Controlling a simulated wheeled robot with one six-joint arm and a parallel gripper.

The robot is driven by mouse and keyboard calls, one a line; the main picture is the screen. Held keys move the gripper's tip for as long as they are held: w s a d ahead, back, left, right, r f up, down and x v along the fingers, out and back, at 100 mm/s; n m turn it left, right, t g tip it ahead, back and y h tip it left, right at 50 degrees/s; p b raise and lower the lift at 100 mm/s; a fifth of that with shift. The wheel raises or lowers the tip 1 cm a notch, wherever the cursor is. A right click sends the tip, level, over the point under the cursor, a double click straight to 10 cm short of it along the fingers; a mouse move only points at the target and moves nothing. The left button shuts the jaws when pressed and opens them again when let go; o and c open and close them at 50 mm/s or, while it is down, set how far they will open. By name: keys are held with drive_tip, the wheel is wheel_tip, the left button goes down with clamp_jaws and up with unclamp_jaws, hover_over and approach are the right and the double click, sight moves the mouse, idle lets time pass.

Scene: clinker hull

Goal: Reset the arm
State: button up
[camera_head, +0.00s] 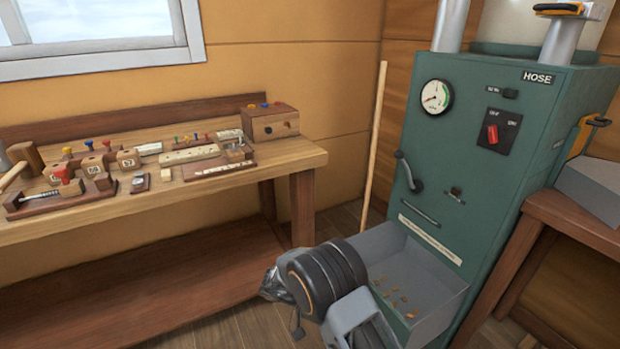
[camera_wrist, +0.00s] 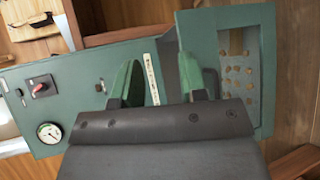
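My gripper (camera_wrist: 158,78) shows in the wrist view with its two fingers apart and nothing between them. In the head view my arm enters from the bottom centre, and my gripper (camera_head: 277,288) is at its left end, small and dark. It is left of the grey tray of the green machine (camera_head: 478,150), above the floor. The fingertips cannot be made out there. The green machine (camera_wrist: 85,80) also shows in the wrist view, turned, behind the fingers.
The grey tray (camera_head: 455,285) holds several small brown pieces, and my arm overlaps its left side. A workbench (camera_head: 300,165) with wooden fixtures stands at the left. A pole (camera_head: 374,145) leans on the wall. A brown table (camera_head: 575,222) stands at the right.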

drive_tip(key=s+d+r+t+y+p, duration=0.2)
drive_tip(key=r+p, duration=0.5)
drive_tip(key=r, duration=0.6)
drive_tip(key=s+d+r+t+y+p, duration=0.2)
drive_tip(key=s+d+r+y+p, duration=0.2)
drive_tip(key=r, duration=1)
drive_tip(key=s+d+r+t+y+p, duration=0.2)
drive_tip(key=s+r+y+p, duration=0.4)
drive_tip(key=r+p, duration=0.5)
wheel_tip(320, 180, up, 3)
drive_tip(key=shift+s+d+r+n+t+y, duration=0.15)
drive_tip(key=shift+s+d+n+t+y, duration=0.35)
drive_tip(key=shift+y, duration=0.7)
drive_tip(key=shift+w, duration=0.15)
